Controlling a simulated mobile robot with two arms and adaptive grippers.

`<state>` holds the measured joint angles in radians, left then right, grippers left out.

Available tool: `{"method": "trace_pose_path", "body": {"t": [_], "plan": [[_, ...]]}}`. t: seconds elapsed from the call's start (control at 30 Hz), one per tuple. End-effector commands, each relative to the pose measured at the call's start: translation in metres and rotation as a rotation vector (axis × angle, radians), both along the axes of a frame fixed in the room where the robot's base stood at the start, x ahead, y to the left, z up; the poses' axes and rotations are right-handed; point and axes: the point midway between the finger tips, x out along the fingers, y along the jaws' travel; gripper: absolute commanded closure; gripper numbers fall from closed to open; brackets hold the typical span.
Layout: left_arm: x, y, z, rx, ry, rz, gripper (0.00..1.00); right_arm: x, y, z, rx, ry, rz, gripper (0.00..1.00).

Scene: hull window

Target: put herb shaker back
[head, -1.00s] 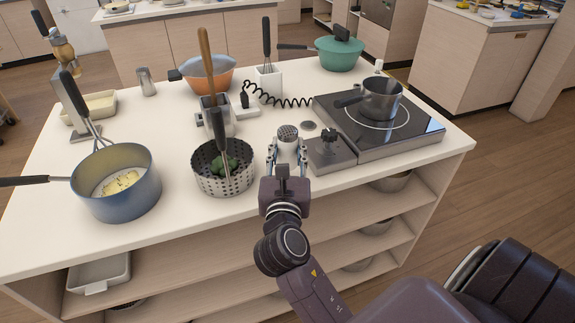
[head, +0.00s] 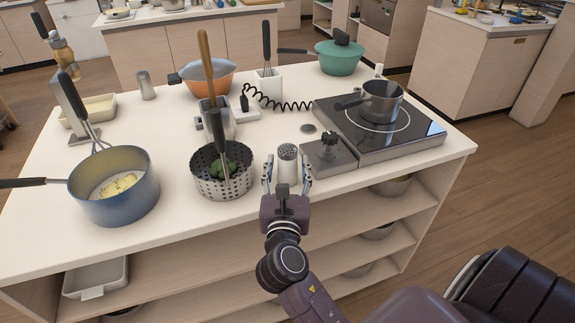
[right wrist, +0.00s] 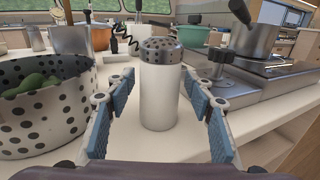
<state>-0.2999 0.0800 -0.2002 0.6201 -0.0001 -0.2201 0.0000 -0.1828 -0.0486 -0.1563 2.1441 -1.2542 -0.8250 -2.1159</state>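A shaker (head: 287,163) with a white body and a perforated grey metal lid stands upright near the counter's front edge. It also shows in the right wrist view (right wrist: 160,88). My right gripper (head: 287,183) is open around it; in the right wrist view, gaps show between the shaker and both blue-padded fingers. A second shaker (head: 146,85), grey with a metal top, stands at the back left. A small dark round disc (head: 308,128) lies on the counter behind the held-around shaker. I cannot tell from a label which shaker holds herbs. My left gripper is not in view.
A perforated pot (head: 222,181) with green food stands close left of the gripper. A burner control box (head: 329,154) and hob (head: 383,125) with a saucepan (head: 382,101) are close right. A blue pot (head: 115,190) stands further left.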

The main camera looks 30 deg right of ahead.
Motion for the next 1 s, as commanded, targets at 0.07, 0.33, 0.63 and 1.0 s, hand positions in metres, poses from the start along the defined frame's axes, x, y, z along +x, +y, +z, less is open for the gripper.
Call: {"method": "trace_pose_path", "body": {"t": [0.07, 0.33, 0.63, 1.0], "plan": [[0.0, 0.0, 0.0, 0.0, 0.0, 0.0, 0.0, 0.0, 0.0, 0.0, 0.0, 0.0, 0.0, 0.51], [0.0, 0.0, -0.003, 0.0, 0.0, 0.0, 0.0, -0.013, 0.011, 0.001, 0.003, 0.002, 0.003, 0.51], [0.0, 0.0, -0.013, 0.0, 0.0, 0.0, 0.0, -0.065, 0.048, 0.0, 0.002, 0.003, 0.002, 0.51], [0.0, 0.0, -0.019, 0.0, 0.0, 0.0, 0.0, -0.097, 0.071, 0.003, 0.002, -0.001, 0.0, 0.51]]}}
